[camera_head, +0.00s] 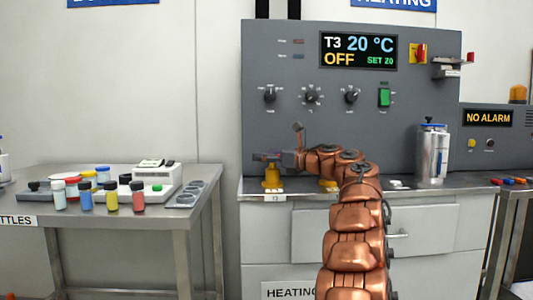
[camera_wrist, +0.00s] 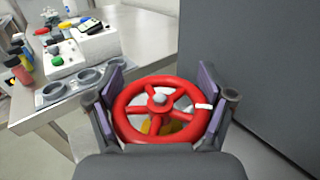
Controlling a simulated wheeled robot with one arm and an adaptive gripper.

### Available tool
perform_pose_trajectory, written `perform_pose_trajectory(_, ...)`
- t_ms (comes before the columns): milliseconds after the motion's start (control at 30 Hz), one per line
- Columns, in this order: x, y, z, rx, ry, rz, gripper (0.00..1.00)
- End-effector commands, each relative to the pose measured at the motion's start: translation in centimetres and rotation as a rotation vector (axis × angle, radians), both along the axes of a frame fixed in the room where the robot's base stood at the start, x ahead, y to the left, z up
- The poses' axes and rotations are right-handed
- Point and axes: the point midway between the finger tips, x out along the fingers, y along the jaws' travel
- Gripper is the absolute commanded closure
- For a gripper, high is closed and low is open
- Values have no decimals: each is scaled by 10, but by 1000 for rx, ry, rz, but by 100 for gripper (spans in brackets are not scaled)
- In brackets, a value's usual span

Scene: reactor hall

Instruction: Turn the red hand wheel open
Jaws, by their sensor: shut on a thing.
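In the head view my gripper (camera_head: 272,158) is just above a yellow valve body (camera_head: 272,179) at the left end of the heating bench. The wheel is mostly hidden by the gripper there.
A grey control panel (camera_head: 290,130) stands behind the valve; its display (camera_head: 358,50) reads T3 20 °C, OFF, SET 20. A metal canister (camera_head: 432,155) stands to the right. A side table (camera_head: 205,210) on the left holds several bottles, with a gap before the bench.

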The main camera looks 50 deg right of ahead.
Motion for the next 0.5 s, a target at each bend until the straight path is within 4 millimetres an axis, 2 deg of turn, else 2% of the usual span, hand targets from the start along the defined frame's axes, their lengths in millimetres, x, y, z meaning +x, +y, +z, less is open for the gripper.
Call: perform_pose_trajectory(500, 0, 2, 1, -1, -1, 50, 54)
